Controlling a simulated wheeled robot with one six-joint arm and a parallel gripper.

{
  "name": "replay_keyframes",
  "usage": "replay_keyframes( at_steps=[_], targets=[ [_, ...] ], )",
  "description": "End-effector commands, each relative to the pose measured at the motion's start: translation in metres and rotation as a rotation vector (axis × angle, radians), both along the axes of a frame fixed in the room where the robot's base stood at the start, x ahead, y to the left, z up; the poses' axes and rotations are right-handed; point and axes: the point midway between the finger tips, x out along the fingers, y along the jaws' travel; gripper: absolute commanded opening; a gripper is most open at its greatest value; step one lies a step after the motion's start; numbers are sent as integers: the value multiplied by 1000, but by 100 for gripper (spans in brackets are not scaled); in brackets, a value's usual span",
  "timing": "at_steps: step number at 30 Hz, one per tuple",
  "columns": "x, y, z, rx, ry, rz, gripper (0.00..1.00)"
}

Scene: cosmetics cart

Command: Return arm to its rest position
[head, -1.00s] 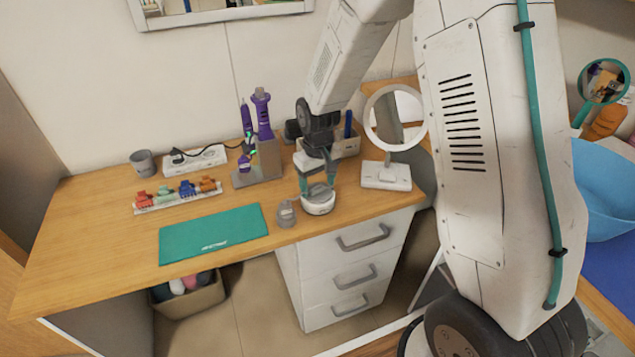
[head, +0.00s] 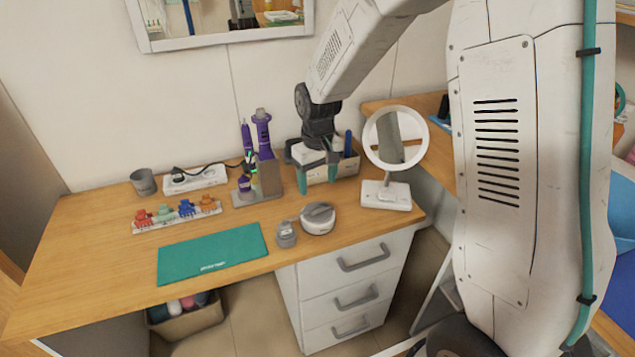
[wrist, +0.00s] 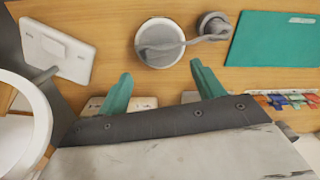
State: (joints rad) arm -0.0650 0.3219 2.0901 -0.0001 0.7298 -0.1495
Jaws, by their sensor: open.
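My gripper (head: 318,173) hangs above the desk (head: 100,215) with its two teal fingers pointing down, spread apart and with nothing between them. In the head view it is above and behind a round white-and-grey container (head: 317,218), clear of it. In the wrist view the two fingers (wrist: 160,92) are wide apart, and the round container (wrist: 159,43) lies beyond them. A small grey jar (head: 286,234) stands left of the round container.
A round mirror (head: 385,195) on a white base stands right of my gripper. A holder with purple tools (head: 262,190) stands to the left. A teal mat (head: 212,253), coloured clips (head: 177,213), a grey cup (head: 143,182) and a power strip (head: 195,179) are farther left.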

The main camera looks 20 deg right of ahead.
Motion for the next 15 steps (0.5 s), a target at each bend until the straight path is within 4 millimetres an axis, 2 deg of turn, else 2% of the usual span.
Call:
replay_keyframes(
  at_steps=[9, 12, 15],
  targets=[
    [-4, 0, 0, -2, 17, -10, 67],
    [-25, -2, -6, -7, 89, -29, 67],
    [-59, -5, 11, -14, 143, -53, 67]
  ],
)
